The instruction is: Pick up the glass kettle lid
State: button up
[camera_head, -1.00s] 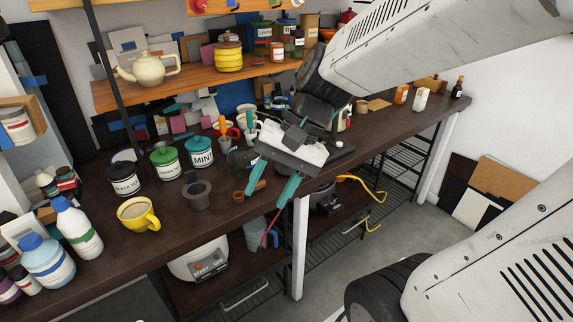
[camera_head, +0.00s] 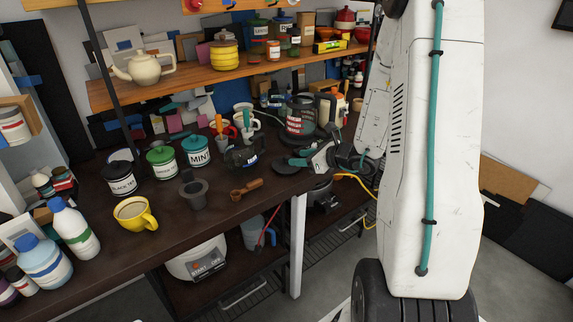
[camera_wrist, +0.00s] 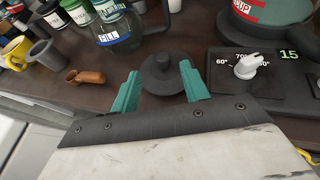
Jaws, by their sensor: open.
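The kettle lid, a dark round disc with a raised knob, lies flat on the dark bench in the wrist view (camera_wrist: 162,84). In the head view it shows as a dark disc (camera_head: 284,169) near the bench's front edge. My gripper (camera_wrist: 160,70) is open, with its teal fingers on either side of the lid in the picture. I cannot tell whether they touch it. In the head view my gripper (camera_head: 301,160) is low over the bench, beside the lid. The glass kettle (camera_wrist: 118,34) with a FILL label stands just left of the lid.
A dark base with a white dial (camera_wrist: 248,66) stands close on the right, below a red-labelled pot (camera_head: 298,121). A brown wooden scoop (camera_wrist: 86,77) lies to the left. Labelled canisters, a grey strainer (camera_head: 192,192) and a yellow mug (camera_head: 134,213) stand farther left.

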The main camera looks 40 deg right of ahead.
aim_at(287, 157)
jog(key=x, duration=0.6)
jog(key=shift+w+d+f, duration=0.1)
jog(key=shift+w, duration=0.3)
grip_shut()
